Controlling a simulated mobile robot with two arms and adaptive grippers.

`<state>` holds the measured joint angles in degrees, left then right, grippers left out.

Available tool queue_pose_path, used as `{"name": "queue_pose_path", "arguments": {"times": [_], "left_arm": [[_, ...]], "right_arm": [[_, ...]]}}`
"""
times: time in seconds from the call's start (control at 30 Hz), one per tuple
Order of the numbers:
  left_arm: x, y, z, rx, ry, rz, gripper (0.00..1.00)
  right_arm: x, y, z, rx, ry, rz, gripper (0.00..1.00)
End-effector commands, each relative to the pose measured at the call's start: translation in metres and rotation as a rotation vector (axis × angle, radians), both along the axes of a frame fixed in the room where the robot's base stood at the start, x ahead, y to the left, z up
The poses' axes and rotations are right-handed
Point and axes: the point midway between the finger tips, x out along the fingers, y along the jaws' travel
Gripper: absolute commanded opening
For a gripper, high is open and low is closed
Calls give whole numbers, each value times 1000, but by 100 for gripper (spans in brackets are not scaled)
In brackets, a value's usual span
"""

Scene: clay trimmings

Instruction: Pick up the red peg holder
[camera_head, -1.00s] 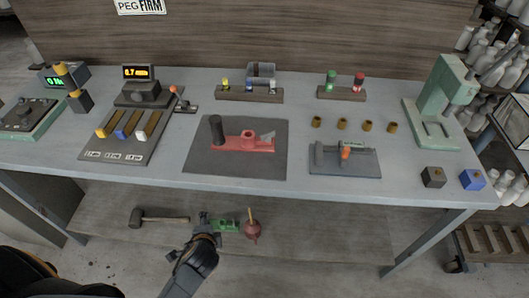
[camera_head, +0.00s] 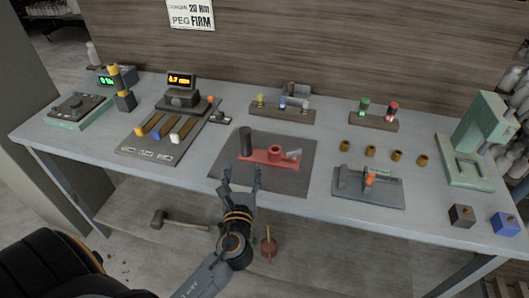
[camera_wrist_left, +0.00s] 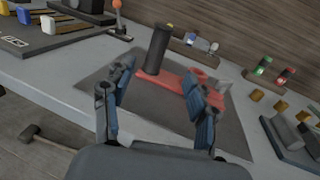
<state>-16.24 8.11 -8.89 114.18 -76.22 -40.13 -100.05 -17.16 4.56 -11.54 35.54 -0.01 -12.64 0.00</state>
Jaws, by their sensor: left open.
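The red peg holder (camera_head: 268,158) lies on a dark grey mat (camera_head: 225,179) in the middle of the bench. It is a flat red bar with a raised round socket, a dark upright cylinder at its left end and a light grey piece at its right end. My left gripper (camera_head: 241,178) is open and empty, at the front edge of the mat, short of the holder. In the left wrist view the red peg holder (camera_wrist_left: 176,80) shows between and beyond the open fingers; the right finger hides part of it. My right gripper is not in view.
A tray with yellow, blue and white pieces (camera_head: 140,150) is left of the mat. A grey fixture with an orange part (camera_head: 350,182) is to the right. Several brass bushings (camera_head: 371,151) and a light stand (camera_head: 374,122) are behind it. A hammer (camera_head: 180,222) lies on the lower shelf.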

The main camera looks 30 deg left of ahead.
Motion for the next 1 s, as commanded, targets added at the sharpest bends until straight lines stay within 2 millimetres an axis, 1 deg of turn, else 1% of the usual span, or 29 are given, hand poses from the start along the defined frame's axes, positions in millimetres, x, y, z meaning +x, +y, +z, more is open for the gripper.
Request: {"name": "queue_pose_path", "arguments": {"times": [0.13,0.3,0.4,0.67,0.9,1.0], "left_arm": [[20,9,4,25,1,-4,58],[50,26,4,21,1,-2,58],[64,33,2,19,2,-2,58],[81,43,2,18,3,-2,58],[112,61,-1,16,2,-1,58],[119,64,-1,16,3,-2,58]], "right_arm": [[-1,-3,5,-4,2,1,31],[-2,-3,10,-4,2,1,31],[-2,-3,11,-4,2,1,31],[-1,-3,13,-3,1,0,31],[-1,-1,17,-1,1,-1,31],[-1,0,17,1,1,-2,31]]}}
